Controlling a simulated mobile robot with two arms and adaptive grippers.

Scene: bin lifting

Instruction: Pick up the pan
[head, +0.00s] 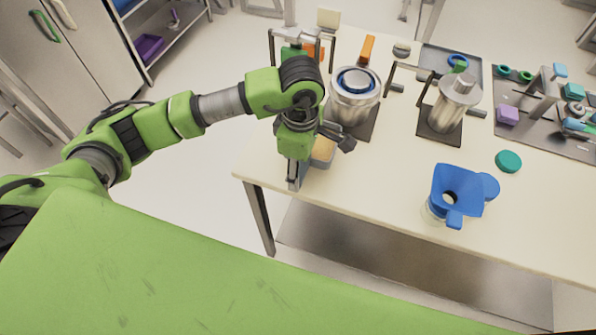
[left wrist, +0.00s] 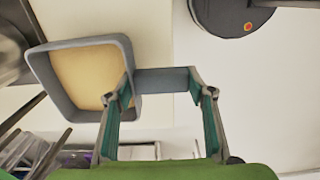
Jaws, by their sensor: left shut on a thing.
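The pan (head: 323,152) is a small grey square pan with tan contents, near the table's left front edge. It shows larger in the left wrist view (left wrist: 38,66), at the upper left, with its grey handle (left wrist: 165,80) reaching right between my fingers. My left gripper (head: 312,164) is over the pan and partly hides it in the head view. In the left wrist view, the fingers of this gripper (left wrist: 162,92) stand on either side of the handle, shut on it. I cannot tell whether the pan touches the table. My right gripper is not in view.
A metal pot (head: 352,104) stands close behind the pan, with a metal canister (head: 455,103) to its right. A blue funnel (head: 457,190) and a teal disc (head: 508,161) lie further right on the cream table (head: 385,185). The table front between pan and funnel is clear.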

